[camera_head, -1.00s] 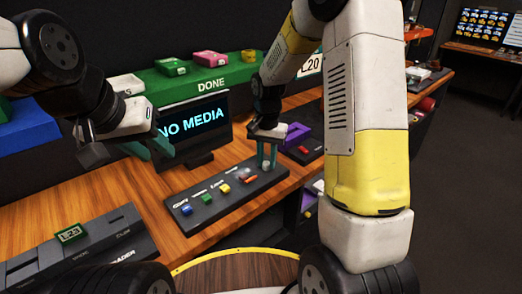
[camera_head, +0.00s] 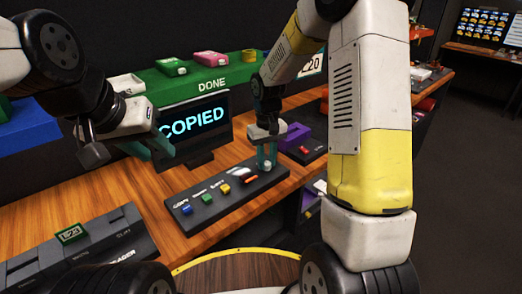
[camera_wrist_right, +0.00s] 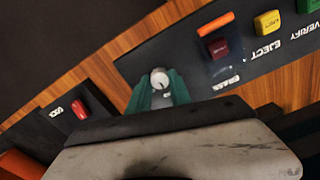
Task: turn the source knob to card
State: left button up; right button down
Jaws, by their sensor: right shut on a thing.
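The source knob (camera_wrist_right: 160,78) is a small round grey-white knob with a dark pointer mark, at the end of the black button panel (camera_head: 222,203). My right gripper (camera_head: 267,157) points down over that end of the panel, its green fingers shut on the knob. In the right wrist view the fingers (camera_wrist_right: 159,92) sit on either side of the knob. The knob's position labels are not readable. My left gripper (camera_head: 150,148) hangs in front of the monitor with its fingers apart and empty.
The monitor (camera_head: 193,124) reads COPIED. The panel carries several coloured buttons, including a yellow one (camera_wrist_right: 267,22). A second black panel with a red switch (camera_wrist_right: 79,110) lies beside it. A grey reader (camera_head: 85,240) is at lower left. A green DONE shelf (camera_head: 205,82) stands behind.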

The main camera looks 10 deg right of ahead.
aim_at(267, 162)
jog(key=shift+n, duration=0.3)
jog(key=c, duration=1.2)
grip_release()
notch_tip(267, 162, up, 7)
jog(key=shift+f, duration=0.1)
jog(key=shift+r, duration=0.5)
